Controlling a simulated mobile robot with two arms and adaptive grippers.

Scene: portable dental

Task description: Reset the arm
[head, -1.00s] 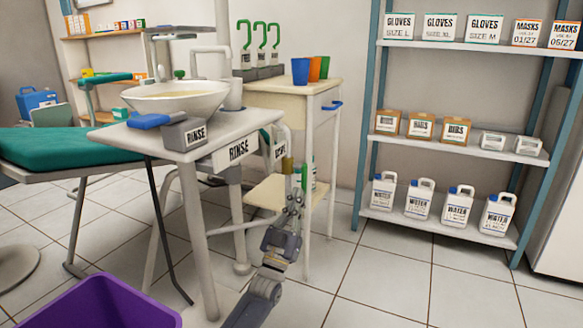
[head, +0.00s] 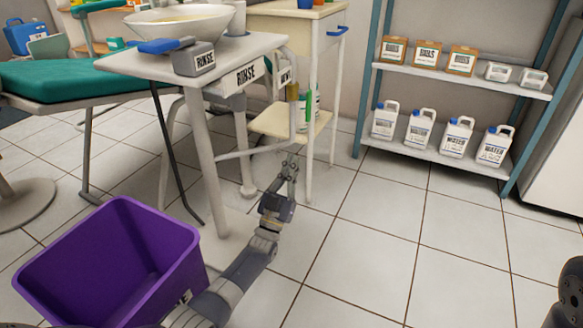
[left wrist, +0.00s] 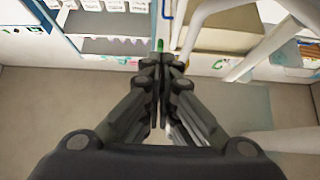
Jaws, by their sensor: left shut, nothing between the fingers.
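My left gripper (head: 287,165) is shut with nothing between its fingers. In the head view it hangs over the floor, in front of the rinse table (head: 262,45) legs and below the tabletop. In the left wrist view its fingers (left wrist: 160,65) meet in the middle of the picture. My left arm comes up from the bottom of the head view, just right of the purple bin. Of my right arm, only a dark part may show at the lower right edge; its gripper is not in view.
A purple bin (head: 75,235) stands at lower left. The rinse table bears a bowl (head: 180,22) and a grey rinse block (head: 194,58). A cream side cart (head: 270,122) stands behind. Shelves with water jugs (head: 457,137) are at right. The tiled floor between is clear.

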